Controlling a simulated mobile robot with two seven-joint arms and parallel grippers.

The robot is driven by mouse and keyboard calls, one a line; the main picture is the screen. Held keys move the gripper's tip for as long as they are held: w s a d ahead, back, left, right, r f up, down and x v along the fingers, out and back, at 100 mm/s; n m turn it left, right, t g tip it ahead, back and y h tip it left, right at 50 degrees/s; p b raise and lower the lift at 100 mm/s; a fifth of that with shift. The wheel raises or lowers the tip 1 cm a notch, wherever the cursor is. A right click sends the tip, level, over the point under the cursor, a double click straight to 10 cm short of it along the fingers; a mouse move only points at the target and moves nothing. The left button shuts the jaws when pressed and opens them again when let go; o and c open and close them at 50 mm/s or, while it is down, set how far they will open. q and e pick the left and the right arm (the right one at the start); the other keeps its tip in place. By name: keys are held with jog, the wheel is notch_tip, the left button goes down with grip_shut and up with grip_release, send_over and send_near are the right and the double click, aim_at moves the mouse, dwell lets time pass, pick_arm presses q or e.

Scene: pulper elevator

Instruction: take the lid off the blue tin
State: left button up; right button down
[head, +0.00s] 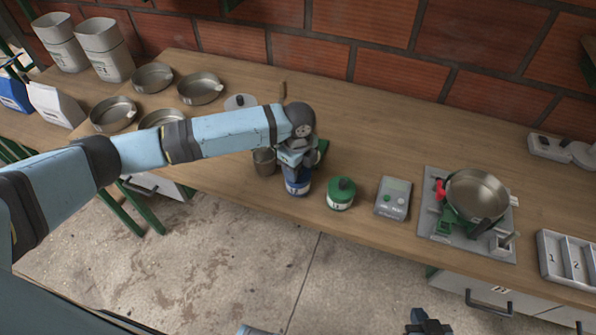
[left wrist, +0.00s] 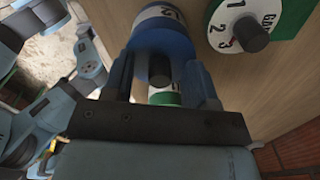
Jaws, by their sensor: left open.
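The blue tin (head: 298,186) stands on the wooden bench, directly under my left gripper (head: 296,160). Its top is mostly hidden by the gripper in the head view. In the left wrist view, the tin's blue lid (left wrist: 162,43) with a dark knob (left wrist: 160,71) shows in front of my left gripper (left wrist: 161,78). The fingers are open, one on each side of the knob. I cannot tell whether they touch it. A dark gripper, my right (head: 426,322), shows at the bottom edge of the head view, away from the bench; its jaws are unclear.
A green tin (head: 341,194) stands just right of the blue tin, with a grey device (head: 393,198) beyond it. A metal cup (head: 264,162) stands close on the left. A green dial (left wrist: 286,18) is near the gripper. A pan (head: 476,193) sits farther right.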

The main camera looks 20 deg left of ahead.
pick_arm(q)
grip_shut()
jog(key=shift+r, duration=0.15)
